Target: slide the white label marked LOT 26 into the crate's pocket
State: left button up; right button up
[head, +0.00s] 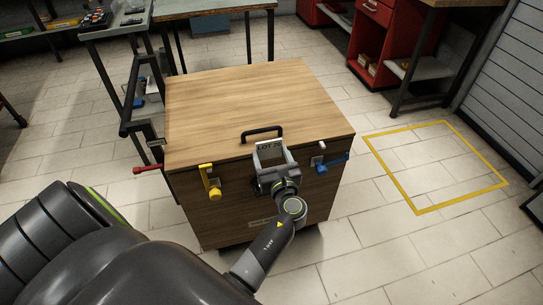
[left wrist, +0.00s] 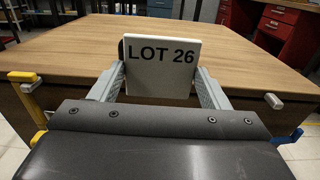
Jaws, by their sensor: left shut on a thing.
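My left gripper (head: 271,152) is shut on the white label (left wrist: 162,78), holding it upright between its two fingers. The black text LOT 26 faces the left wrist camera; the label also shows in the head view (head: 270,147). The gripper is at the front edge of the wooden crate (head: 190,205), close to the black handle on its lid. A small pale strip (head: 262,222) shows low on the crate's front, partly beside my arm. I cannot tell whether it is the pocket. My right gripper is not in view.
Benches stand behind, and a red cabinet (head: 372,42) stands back right. A yellow-outlined floor area (head: 433,165) at right is empty.

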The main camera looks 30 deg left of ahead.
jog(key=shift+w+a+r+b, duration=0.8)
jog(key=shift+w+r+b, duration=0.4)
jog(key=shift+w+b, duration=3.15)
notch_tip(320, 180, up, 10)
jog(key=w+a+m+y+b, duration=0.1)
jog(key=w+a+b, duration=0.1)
jog(key=b, duration=0.2)
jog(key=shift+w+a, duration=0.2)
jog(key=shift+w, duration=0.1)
